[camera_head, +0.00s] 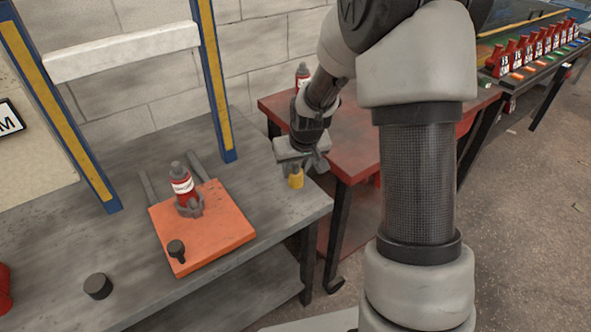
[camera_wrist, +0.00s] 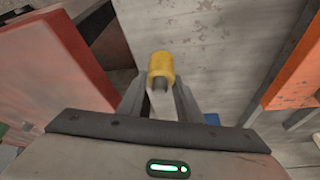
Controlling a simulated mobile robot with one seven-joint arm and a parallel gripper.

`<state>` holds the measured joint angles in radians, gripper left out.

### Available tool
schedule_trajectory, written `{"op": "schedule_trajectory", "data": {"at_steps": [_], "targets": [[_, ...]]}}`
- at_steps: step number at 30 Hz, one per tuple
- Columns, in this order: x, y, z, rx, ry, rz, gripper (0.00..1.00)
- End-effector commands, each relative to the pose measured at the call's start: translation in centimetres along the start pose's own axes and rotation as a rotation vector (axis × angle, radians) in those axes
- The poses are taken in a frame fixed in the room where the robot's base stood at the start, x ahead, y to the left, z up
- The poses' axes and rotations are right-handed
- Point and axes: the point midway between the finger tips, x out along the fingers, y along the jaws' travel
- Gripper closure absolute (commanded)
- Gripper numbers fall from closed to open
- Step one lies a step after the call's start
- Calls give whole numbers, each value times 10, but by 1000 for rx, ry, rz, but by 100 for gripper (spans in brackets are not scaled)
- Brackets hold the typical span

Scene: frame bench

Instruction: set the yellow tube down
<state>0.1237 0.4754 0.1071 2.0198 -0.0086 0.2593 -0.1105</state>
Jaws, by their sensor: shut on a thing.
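The yellow tube (camera_head: 296,178) is a short cylinder at the right end of the grey bench (camera_head: 110,235), near its edge. It also shows in the wrist view (camera_wrist: 161,65), between the fingertips. My gripper (camera_head: 298,166) points down and is shut on the tube; the wrist view also shows its fingers (camera_wrist: 160,90). The tube's upper part is hidden by the gripper in the head view. I cannot tell whether its lower end touches the bench top.
An orange board (camera_head: 225,235) with a red bottle (camera_head: 184,187) in a grey holder lies left of my gripper. A black round piece (camera_head: 98,286) sits at the front left. A red table (camera_head: 360,150) adjoins at right. Blue-yellow posts (camera_head: 215,85) stand behind. Bare bench lies between board and tube.

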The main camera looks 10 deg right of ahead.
Motion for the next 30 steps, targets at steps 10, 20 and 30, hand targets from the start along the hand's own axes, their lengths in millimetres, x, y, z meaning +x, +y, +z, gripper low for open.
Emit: {"op": "schedule_trajectory", "data": {"at_steps": [10,20,30], "targets": [[2,0,0,0,1,0,56],[0,0,0,0,1,0,49],[-52,0,-4,0,6,1,49]]}}
